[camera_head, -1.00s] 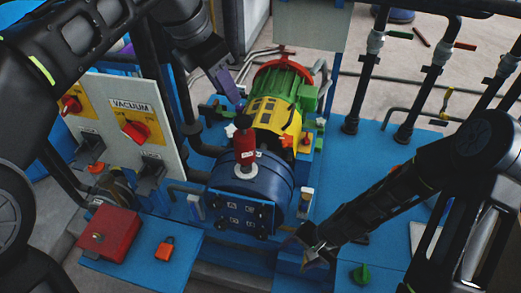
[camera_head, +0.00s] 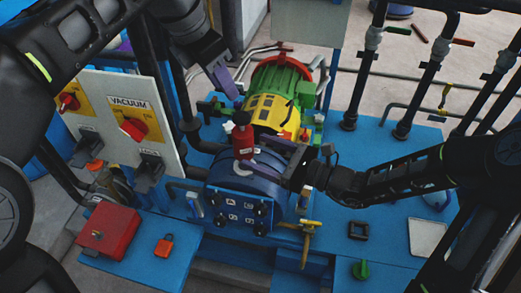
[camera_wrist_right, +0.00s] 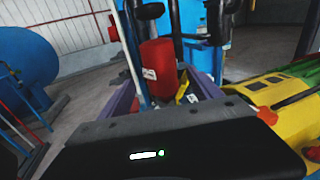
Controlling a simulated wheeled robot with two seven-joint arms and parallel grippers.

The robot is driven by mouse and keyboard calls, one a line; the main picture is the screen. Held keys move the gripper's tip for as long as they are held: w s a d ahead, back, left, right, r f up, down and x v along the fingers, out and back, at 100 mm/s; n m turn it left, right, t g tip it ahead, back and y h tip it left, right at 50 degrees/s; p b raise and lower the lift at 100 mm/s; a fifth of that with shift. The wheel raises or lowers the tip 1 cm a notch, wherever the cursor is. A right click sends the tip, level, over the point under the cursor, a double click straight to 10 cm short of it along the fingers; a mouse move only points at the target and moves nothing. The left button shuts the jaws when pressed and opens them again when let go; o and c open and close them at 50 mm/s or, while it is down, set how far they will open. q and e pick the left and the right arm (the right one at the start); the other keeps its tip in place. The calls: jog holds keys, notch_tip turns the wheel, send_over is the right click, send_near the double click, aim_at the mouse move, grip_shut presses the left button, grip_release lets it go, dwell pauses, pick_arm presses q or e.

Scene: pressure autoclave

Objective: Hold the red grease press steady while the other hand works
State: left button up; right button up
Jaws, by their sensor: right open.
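The red grease press (camera_head: 243,143) stands upright, a red cylinder with a dark top, on the blue drum-shaped housing (camera_head: 248,183) at the centre of the head view. My right gripper (camera_head: 270,154) is at the right side of the press. In the right wrist view the press (camera_wrist_right: 157,68) shows between its two spread purple fingers, with a gap visible. My left gripper (camera_head: 228,88) hangs above and behind the press, apart from it. One purple finger shows clearly, so its opening is unclear.
A yellow and green motor (camera_head: 275,105) sits right behind the press. The vacuum switch panel (camera_head: 135,122) stands at left. A red box (camera_head: 109,231) and an orange padlock (camera_head: 164,245) lie at front left. Dark vertical pipes (camera_head: 365,70) rise at right.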

jog(key=shift+w+a+r+m, duration=0.1)
jog(key=shift+w+r+m, duration=0.1)
jog(key=shift+m, duration=0.1)
jog(key=shift+f, duration=0.1)
jog(key=shift+x, duration=3.9)
jog(key=shift+c, duration=0.5)
grip_shut()
